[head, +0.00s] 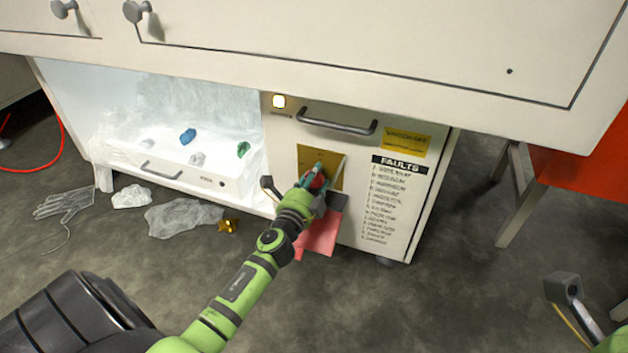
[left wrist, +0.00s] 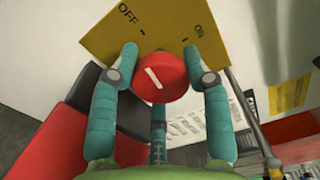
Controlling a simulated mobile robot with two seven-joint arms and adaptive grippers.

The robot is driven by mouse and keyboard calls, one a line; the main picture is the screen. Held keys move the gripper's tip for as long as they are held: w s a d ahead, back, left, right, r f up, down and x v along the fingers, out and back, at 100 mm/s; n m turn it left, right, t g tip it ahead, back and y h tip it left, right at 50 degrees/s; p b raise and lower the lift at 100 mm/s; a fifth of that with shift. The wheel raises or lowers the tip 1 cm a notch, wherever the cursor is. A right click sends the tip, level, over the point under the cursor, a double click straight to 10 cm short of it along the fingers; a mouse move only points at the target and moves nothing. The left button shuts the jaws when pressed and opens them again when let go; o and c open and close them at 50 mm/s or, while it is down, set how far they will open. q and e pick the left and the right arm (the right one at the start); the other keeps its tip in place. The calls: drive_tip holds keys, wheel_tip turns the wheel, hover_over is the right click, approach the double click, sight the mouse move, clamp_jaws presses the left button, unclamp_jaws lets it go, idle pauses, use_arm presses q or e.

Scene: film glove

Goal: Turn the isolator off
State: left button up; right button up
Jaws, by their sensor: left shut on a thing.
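The isolator is a red round knob (left wrist: 160,78) with a white line, on a yellow plate (left wrist: 110,35) marked OFF and ON. The line slants from upper left to lower right in the left wrist view, its upper end toward the OFF side. In the head view the plate (head: 308,158) is on the white cabinet front. My left gripper (left wrist: 158,75) is shut on the knob, one teal finger on each side. In the head view the left gripper (head: 319,178) hides most of the knob. My right gripper is out of view.
A red and dark piece (head: 322,235) sits below the gripper. A handle (head: 337,121) and a FAULTS list (head: 388,200) are on the cabinet front. A white drawer (head: 180,172) is at left. Crumpled film (head: 183,217) and a glove (head: 65,202) lie on the floor.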

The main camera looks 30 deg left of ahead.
use_arm(q)
drive_tip(key=shift+a+r+n, duration=0.3)
drive_tip(key=shift+a+n, duration=0.1)
drive_tip(key=shift+n, duration=0.3)
drive_tip(key=o, duration=1.2)
drive_tip(key=shift+f, duration=0.1)
drive_tip(key=shift+c, duration=0.2)
drive_tip(key=shift+f, duration=0.1)
drive_tip(key=shift+s+d, duration=0.1)
drive_tip(key=shift+s+d+f, duration=0.1)
drive_tip(key=shift+s, duration=0.15)
drive_tip(key=v, duration=1.1)
